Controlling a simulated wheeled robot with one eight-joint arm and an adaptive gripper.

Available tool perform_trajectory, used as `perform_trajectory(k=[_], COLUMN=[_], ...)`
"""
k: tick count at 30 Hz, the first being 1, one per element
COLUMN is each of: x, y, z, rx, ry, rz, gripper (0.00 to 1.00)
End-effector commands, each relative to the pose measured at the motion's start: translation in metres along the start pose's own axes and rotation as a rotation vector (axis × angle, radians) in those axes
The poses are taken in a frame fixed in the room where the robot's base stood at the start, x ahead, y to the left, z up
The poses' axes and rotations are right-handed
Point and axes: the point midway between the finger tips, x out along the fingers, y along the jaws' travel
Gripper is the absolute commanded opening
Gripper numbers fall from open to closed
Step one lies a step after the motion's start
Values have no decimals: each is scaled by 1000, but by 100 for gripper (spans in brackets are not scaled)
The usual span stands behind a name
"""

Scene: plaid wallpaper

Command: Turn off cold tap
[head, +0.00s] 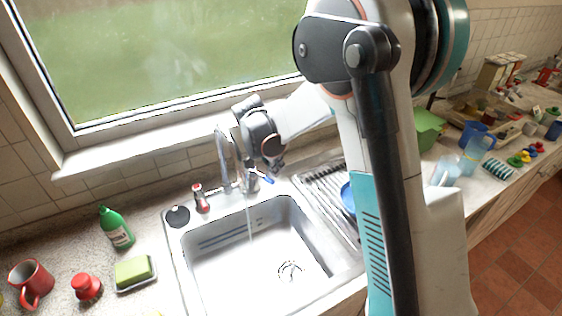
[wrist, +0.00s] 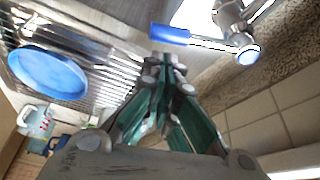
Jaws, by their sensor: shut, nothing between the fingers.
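The cold tap's blue lever (head: 266,178) is at the back right of the sink, by the faucet (head: 223,155). In the wrist view the blue lever (wrist: 170,34) points left from its metal tap body (wrist: 235,30). My gripper (head: 275,167) is just above and beside the lever in the head view. In the wrist view my gripper (wrist: 166,62) has its fingertips together, empty, close to the lever's free end; I cannot tell whether they touch. A thin stream of water (head: 249,222) falls into the sink (head: 215,262).
A red-topped tap (head: 201,199) stands left of the faucet. A drying rack (head: 325,190) with a blue bowl (wrist: 48,72) lies right of the sink. A green bottle (head: 116,228) and sponge (head: 133,271) stand at left. The window wall is close behind.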

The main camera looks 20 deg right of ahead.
Motion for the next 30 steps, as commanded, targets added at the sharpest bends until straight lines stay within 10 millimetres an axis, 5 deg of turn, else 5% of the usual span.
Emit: perform_trajectory(k=[30], x=[-7], y=[3], z=[20], rx=[1], ry=[0], rz=[0], gripper=[0])
